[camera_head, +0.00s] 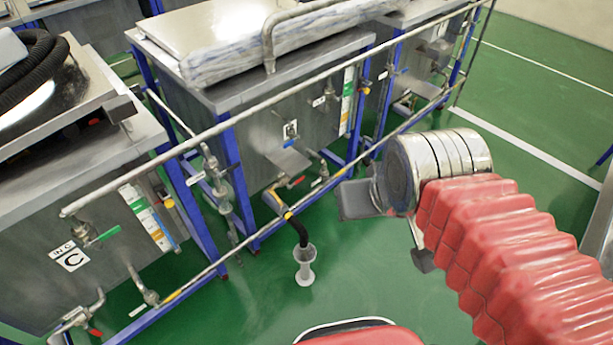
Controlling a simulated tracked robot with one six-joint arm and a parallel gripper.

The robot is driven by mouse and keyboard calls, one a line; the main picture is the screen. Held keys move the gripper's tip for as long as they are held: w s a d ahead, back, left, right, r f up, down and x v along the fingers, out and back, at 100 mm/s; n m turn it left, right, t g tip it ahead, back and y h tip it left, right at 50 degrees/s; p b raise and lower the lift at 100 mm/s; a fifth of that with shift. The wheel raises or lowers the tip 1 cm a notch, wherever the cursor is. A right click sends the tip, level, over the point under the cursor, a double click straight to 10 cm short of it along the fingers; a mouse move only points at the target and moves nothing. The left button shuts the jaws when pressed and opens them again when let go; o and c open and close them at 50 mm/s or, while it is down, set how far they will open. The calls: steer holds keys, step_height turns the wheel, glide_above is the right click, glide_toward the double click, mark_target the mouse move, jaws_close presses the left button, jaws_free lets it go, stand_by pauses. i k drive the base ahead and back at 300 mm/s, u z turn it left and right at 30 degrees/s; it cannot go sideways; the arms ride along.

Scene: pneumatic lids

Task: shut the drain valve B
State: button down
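The middle tank (325,115) has a small label (290,130) on its front, too small to read with certainty. Low on that tank is a drain valve with an orange-red handle (297,182). A pipe runs from it to a black hose (297,229) that hangs into a pale floor drain (304,268). I cannot tell from the handle whether the valve is open or shut. My gripper (388,232) is to the right of the valve, apart from it. Its two grey fingers are spread with nothing seen between them.
A horizontal pipe (330,70) crosses in front of the tanks, with a lower rail (205,272) below. Blue frame legs (232,185) flank the valve. The tank marked C (72,258) stands at left, with a green-handled valve (103,237). Green floor (260,310) is clear in front.

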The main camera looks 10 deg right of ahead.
mark_target(300, 180)
steer(key=u, duration=0.1)
steer(key=i, duration=1)
steer(key=z, duration=0.1)
